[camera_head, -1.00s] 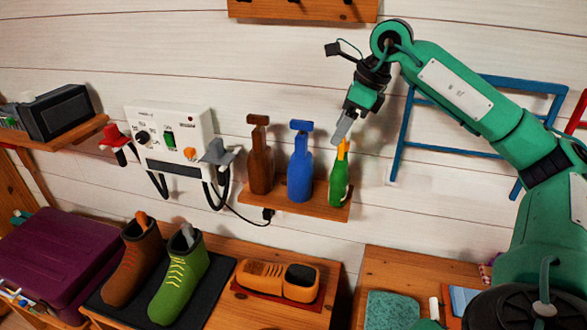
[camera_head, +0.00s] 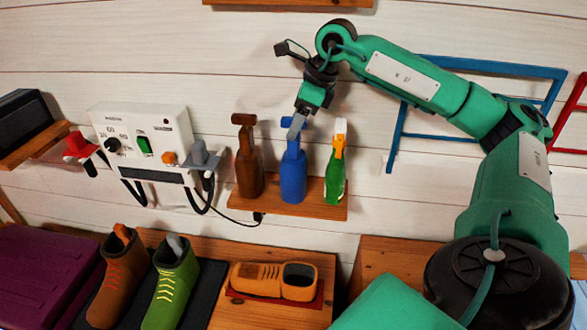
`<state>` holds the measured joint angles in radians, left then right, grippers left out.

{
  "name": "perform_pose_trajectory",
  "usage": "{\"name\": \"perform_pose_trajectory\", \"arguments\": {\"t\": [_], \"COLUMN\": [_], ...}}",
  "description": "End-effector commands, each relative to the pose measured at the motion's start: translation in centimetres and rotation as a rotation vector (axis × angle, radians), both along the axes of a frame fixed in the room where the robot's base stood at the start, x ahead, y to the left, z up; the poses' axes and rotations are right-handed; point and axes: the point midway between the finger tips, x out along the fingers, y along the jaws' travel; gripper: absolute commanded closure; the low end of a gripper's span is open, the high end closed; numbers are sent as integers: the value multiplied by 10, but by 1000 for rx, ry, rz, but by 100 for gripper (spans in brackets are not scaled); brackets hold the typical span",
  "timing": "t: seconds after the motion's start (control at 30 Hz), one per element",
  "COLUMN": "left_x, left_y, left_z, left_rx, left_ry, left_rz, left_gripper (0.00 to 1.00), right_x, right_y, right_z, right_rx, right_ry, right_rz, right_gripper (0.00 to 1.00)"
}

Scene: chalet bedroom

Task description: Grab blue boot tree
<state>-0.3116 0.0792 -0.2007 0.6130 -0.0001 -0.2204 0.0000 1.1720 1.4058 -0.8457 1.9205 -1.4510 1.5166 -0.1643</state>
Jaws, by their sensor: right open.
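The blue boot tree appears to be the blue, bottle-shaped piece (camera_head: 293,178) with a T-shaped top. It stands upright on a small wooden wall shelf (camera_head: 262,203), between a similar brown piece (camera_head: 249,170) and a green spray bottle (camera_head: 335,178) with an orange and white head. My right gripper (camera_head: 296,126) is open, pointing down at the top of the blue piece and overlapping it in the picture. It hides part of that top; I cannot tell whether they touch. My left gripper is not in view.
A white control box (camera_head: 146,147) with hanging cables is on the wall to the left. Below are a brown boot (camera_head: 117,277), a green boot (camera_head: 171,286) and an orange shoe-shaped piece (camera_head: 262,279). A blue frame (camera_head: 470,66) hangs behind my right arm.

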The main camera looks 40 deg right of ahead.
Motion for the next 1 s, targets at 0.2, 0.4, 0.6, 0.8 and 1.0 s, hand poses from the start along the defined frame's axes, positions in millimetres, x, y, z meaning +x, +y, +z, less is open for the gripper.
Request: {"name": "perform_pose_trajectory", "arguments": {"t": [0.2,0.4,0.6,0.8,1.0], "left_x": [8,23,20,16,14], "left_y": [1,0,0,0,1], "left_z": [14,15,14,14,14], "left_rx": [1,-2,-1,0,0], "left_ry": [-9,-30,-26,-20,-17], "left_rz": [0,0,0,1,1], "left_gripper": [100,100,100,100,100], "right_x": [9,10,10,10,10], "right_y": [7,7,7,7,7], "right_z": [-23,-28,-28,-27,-27], "right_rx": [1,1,1,1,1], "right_ry": [2,0,0,0,-2], "right_rz": [1,0,0,0,0], "right_gripper": [38,38,64,100,100]}}
